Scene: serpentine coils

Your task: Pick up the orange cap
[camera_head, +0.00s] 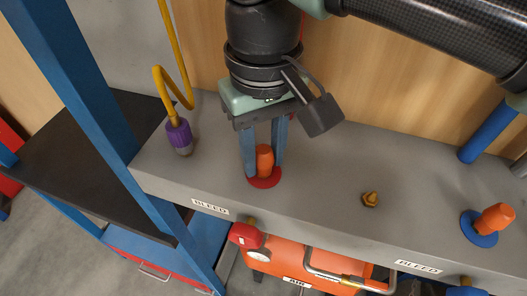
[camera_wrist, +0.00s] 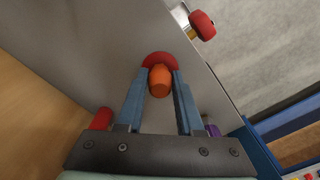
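An orange cap (camera_head: 264,157) stands upright on a red disc (camera_head: 265,182) on the grey bench. My gripper (camera_head: 265,166) points down over it, with one blue-grey finger on each side of the cap. In the wrist view the cap (camera_wrist: 160,81) lies between the fingertips (camera_wrist: 163,74), in front of the red disc (camera_wrist: 158,57). The fingers are apart by about the cap's width; whether they touch it is not clear. A second orange cap (camera_head: 496,216) is on a blue disc (camera_head: 479,238) at the far right.
A yellow hose ends in a purple fitting (camera_head: 179,137) left of my gripper. A brass nut (camera_head: 370,199) lies to the right. The bench (camera_head: 325,190) is clear between them. A blue post (camera_head: 95,95) stands at left; an orange machine (camera_head: 310,266) is below the front edge.

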